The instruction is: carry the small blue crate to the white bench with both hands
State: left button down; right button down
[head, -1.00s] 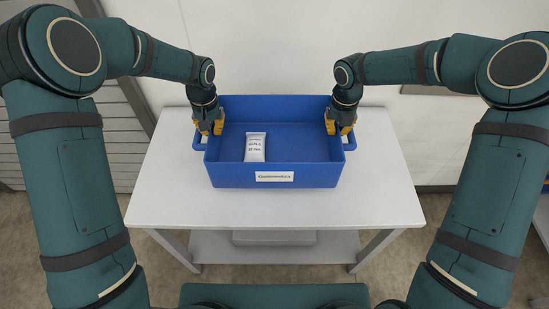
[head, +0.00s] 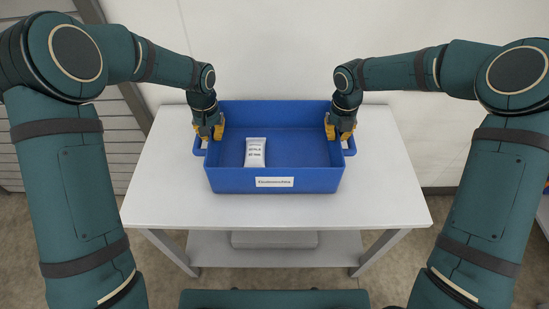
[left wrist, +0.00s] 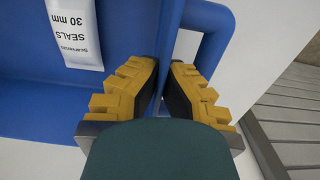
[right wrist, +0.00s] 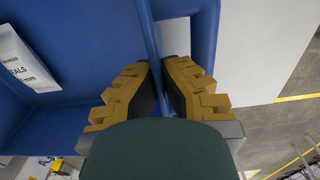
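The small blue crate (head: 225,181) is level over the middle of the white bench (head: 380,205). I cannot tell whether its base touches the bench top. A white packet (head: 255,153) marked "SEALS 30 mm" lies inside, left of centre. My left gripper (head: 208,133) is shut on the crate's left side wall, one finger inside the crate and one in the handle loop; the left wrist view (left wrist: 166,72) shows the wall between its fingers. My right gripper (head: 340,133) is shut on the right side wall the same way, as the right wrist view (right wrist: 160,70) shows.
The bench top is bare around the crate. A grey flat box (head: 274,240) lies on the bench's lower shelf. A white wall (head: 290,50) stands behind the bench. Grey slatted panels (head: 110,150) stand at the left.

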pick_arm(q)
jog(key=shift+f+b, duration=0.35)
jog(key=shift+f, duration=0.1)
pick_arm(e)
jog(key=shift+f, duration=0.45)
pick_arm(q)
jog(key=c, duration=1.1)
grip_release()
jog(key=shift+r, duration=0.1)
jog(key=shift+c, duration=0.2)
pick_arm(e)
jog(key=c, duration=1.1)
grip_release()
jog(key=shift+c, duration=0.2)
pick_arm(q)
jog(key=shift+a, duration=0.1)
pick_arm(e)
jog(key=shift+d, duration=0.1)
pick_arm(q)
jog(key=shift+r, duration=0.1)
pick_arm(e)
jog(key=shift+r, duration=0.2)
